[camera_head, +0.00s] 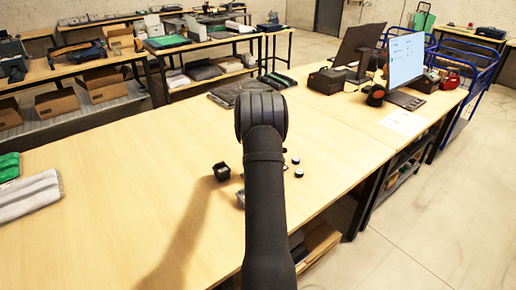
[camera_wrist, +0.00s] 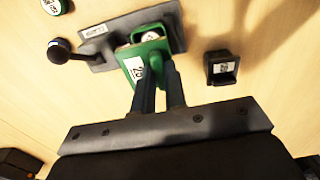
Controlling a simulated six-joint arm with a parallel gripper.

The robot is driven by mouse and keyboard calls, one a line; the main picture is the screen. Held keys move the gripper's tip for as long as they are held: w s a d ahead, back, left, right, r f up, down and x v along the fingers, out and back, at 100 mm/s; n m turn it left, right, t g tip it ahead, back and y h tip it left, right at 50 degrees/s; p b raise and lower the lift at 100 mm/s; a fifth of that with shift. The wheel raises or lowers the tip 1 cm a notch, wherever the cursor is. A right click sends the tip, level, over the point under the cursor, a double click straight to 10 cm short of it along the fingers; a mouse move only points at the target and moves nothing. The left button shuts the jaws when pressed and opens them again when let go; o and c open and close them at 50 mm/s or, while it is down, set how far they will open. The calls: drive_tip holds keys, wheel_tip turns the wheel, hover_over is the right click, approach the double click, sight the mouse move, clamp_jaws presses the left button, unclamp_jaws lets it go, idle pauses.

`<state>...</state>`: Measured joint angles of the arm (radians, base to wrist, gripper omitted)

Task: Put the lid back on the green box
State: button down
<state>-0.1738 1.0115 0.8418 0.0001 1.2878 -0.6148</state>
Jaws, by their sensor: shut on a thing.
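My gripper (camera_wrist: 158,72) is seen in the wrist view, with its two dark fingers close together on a green piece with a white label, which looks like the lid (camera_wrist: 131,52). The green box (camera_wrist: 150,36) shows just behind it, with a green rim around a darker inside. It stands on a grey plate (camera_wrist: 98,47). The lid overlaps the box in this view, and I cannot tell whether they touch.
A small black box (camera_wrist: 221,68) stands right of the plate; it also shows in the head view (camera_head: 221,171). A black knob (camera_wrist: 59,49) is at the plate's left. Small round pieces (camera_head: 297,172) lie right of my arm. The table's left part is mostly clear.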

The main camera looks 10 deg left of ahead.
drive_tip(key=shift+f, duration=2.85)
drive_tip(key=shift+f, duration=0.45)
drive_tip(key=c, duration=1.4)
unclamp_jaws()
drive_tip(key=shift+o, duration=0.5)
drive_tip(key=o, duration=0.4)
drive_tip(key=shift+r, duration=3.05)
clamp_jaws()
